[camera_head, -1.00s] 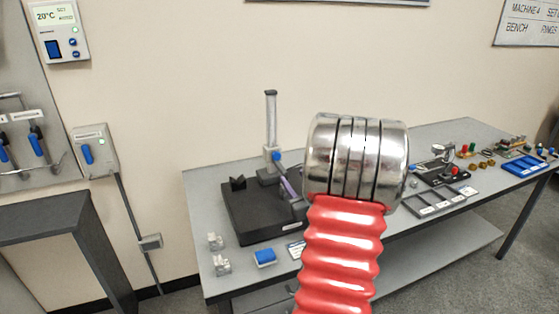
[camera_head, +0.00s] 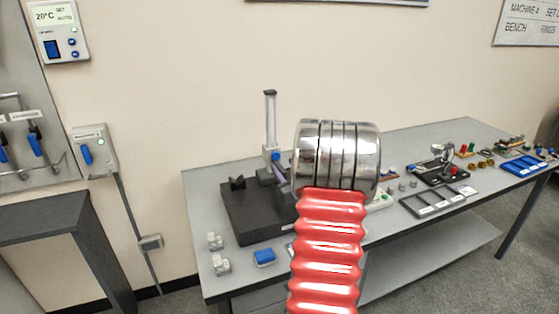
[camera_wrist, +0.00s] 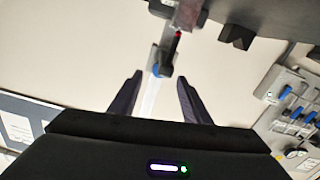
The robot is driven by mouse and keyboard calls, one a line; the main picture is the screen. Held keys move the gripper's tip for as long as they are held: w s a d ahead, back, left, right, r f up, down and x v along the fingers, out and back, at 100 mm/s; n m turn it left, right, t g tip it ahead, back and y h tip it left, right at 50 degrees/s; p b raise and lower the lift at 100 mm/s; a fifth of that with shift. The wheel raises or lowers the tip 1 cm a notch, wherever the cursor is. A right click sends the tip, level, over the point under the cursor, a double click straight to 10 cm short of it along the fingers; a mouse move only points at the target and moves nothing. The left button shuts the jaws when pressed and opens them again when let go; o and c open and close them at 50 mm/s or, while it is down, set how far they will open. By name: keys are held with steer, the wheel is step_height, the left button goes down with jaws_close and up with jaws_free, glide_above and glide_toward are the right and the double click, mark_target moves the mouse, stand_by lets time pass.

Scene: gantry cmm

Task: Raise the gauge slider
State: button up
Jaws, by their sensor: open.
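The height gauge has a pale upright column (camera_head: 270,120) on a dark base plate (camera_head: 247,213). Its grey slider (camera_head: 271,153) with a blue knob sits low on the column. In the wrist view the slider (camera_wrist: 165,60) shows just beyond my fingertips, with its blue knob and a red-tipped part. My gripper (camera_wrist: 160,76) is open, and the pale column runs between its two dark fingers. I see no contact with the slider.
A blue block (camera_head: 264,257) and small clear blocks (camera_head: 221,263) lie at the bench's front left. A compartment tray (camera_head: 436,201), a dial stand (camera_head: 440,167) and a blue tray (camera_head: 524,166) are to the right.

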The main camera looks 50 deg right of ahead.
mark_target(277, 157)
steer(key=shift+x, duration=3.05)
steer(key=shift+c, duration=0.3)
jaws_close()
